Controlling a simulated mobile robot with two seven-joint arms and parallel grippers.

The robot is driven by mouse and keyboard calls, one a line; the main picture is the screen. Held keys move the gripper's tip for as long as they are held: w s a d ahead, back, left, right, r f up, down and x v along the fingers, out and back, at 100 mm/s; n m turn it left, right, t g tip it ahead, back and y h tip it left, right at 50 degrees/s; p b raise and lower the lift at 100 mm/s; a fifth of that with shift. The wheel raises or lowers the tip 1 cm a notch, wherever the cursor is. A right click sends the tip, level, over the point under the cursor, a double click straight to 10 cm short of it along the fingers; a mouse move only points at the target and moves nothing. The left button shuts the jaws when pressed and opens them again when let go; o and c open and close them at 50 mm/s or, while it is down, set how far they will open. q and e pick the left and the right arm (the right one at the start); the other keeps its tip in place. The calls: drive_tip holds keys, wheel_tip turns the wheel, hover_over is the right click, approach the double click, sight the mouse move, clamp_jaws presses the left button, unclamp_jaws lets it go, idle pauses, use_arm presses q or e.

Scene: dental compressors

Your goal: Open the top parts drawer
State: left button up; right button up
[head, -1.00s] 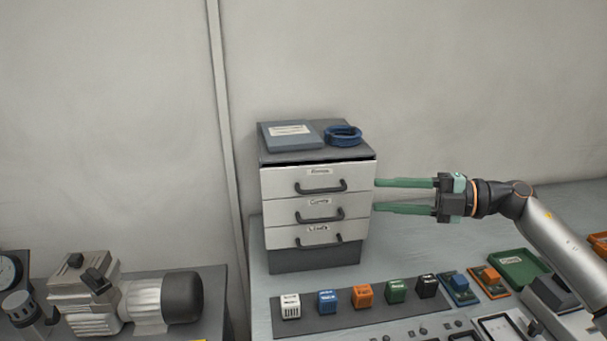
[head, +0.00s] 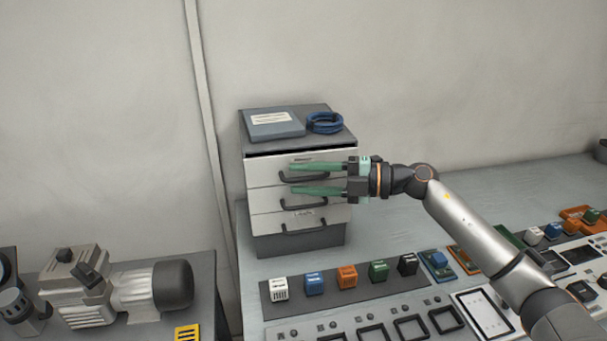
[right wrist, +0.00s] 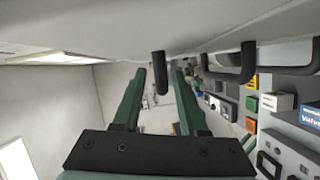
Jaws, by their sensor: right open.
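The parts cabinet (head: 300,240) has three pale drawers with dark bar handles. The top parts drawer (head: 258,172) looks shut, with a dark gap along its upper edge. Its handle (head: 318,179) is partly covered by my right gripper (head: 292,179), which is open and comes in from the right. The green fingers lie one above and one below this handle in the head view. In the right wrist view the handle (right wrist: 160,72) shows between the open fingers (right wrist: 162,82); contact cannot be told. My left gripper is not in view.
A grey folder (head: 272,123) and a blue coil (head: 325,122) lie on the cabinet. Several coloured blocks (head: 347,277) stand on a dark strip in front of it. A compressor (head: 120,285) stands at left. A lower handle (right wrist: 248,60) is beside the fingers in the wrist view.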

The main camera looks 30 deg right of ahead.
drive_tip(key=shift+w+a, duration=0.15)
clamp_jaws()
idle(1.4)
